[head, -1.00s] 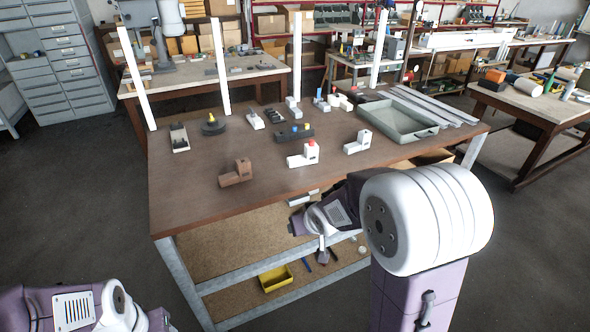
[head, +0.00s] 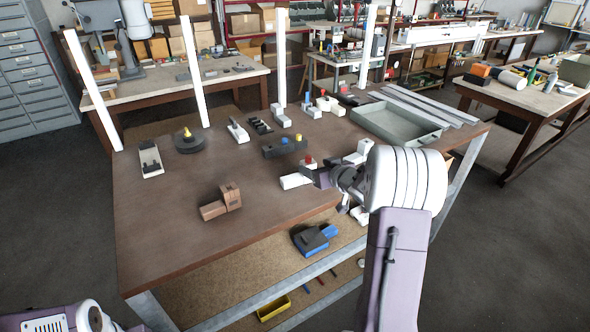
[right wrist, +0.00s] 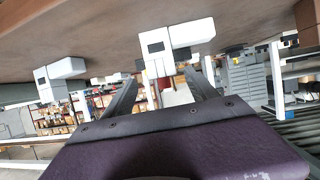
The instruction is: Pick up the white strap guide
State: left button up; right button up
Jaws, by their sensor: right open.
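Two white L-shaped pieces stand on the brown table; I cannot tell for sure which one is named the white strap guide. One (head: 292,181) has a red top. The other (head: 357,157), plain white, is to its right, partly behind my arm. My right gripper (head: 326,180) is just right of the red-topped piece in the head view. In the right wrist view, which looks upside down, the open fingers (right wrist: 163,78) point at a white piece (right wrist: 172,40) between them, with no grip seen. Another white piece (right wrist: 58,78) is at left. My left gripper is out of view.
A brown L-shaped block (head: 222,203) stands at the front left of the table. A dark block with coloured knobs (head: 284,147) is behind the white pieces. A grey-green tray (head: 400,127) is at back right.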

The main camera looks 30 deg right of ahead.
aim_at(312, 165)
jog(key=shift+s+r, duration=0.1)
jog(key=shift+s, duration=0.1)
jog(key=shift+w, duration=0.3)
jog(key=x, duration=0.3)
jog(key=shift+s+d, duration=0.1)
jog(key=shift+d, duration=0.05)
jog(key=shift+w+f, duration=0.35)
jog(key=x, duration=0.1)
jog(key=p+x, duration=0.1)
jog(key=x, duration=0.1)
jog(key=shift+w+a, duration=0.3)
jog(key=shift+w, duration=0.15)
jog(key=shift+w+f, duration=0.35)
jog(key=shift+w, duration=0.05)
jog(key=shift+s+r, duration=0.15)
jog(key=shift+s, duration=0.05)
jog(key=c, duration=1.1)
grip_shut()
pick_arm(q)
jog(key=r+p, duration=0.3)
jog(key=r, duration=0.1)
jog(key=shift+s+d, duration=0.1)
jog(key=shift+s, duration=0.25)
pick_arm(e)
notch_tip(312, 165, up, 10)
